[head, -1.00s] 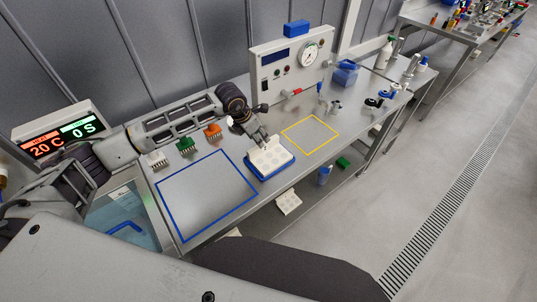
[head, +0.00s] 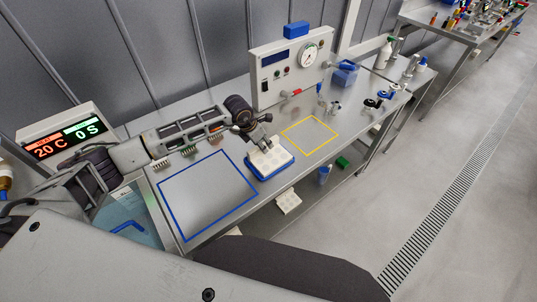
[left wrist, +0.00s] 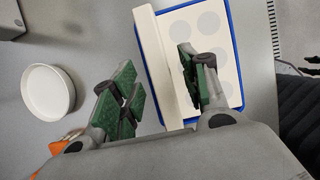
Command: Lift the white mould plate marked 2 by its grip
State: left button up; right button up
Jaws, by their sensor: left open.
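The white mould plate (head: 277,159) lies in a blue-rimmed tray (head: 266,178) on the steel bench, just left of the yellow square. In the left wrist view the plate (left wrist: 222,70) shows round shallow recesses, and its upright white grip (left wrist: 158,62) runs along one side. No number can be read on it. My left gripper (head: 264,146) is over the plate. In the left wrist view the open gripper (left wrist: 160,85) has its green-padded fingers on either side of the grip, apart from each other. Whether a pad touches the grip cannot be told. My right gripper is not in view.
A blue-outlined area (head: 208,196) and a yellow-outlined area (head: 311,134) on the bench are empty. A control box with a gauge (head: 291,72) stands behind. A white round dish (left wrist: 48,92) sits beside the tray. A display (head: 62,140) reads 20 C and 0 S.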

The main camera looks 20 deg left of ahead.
pick_arm(q)
jog(key=shift+x, duration=0.95)
grip_shut()
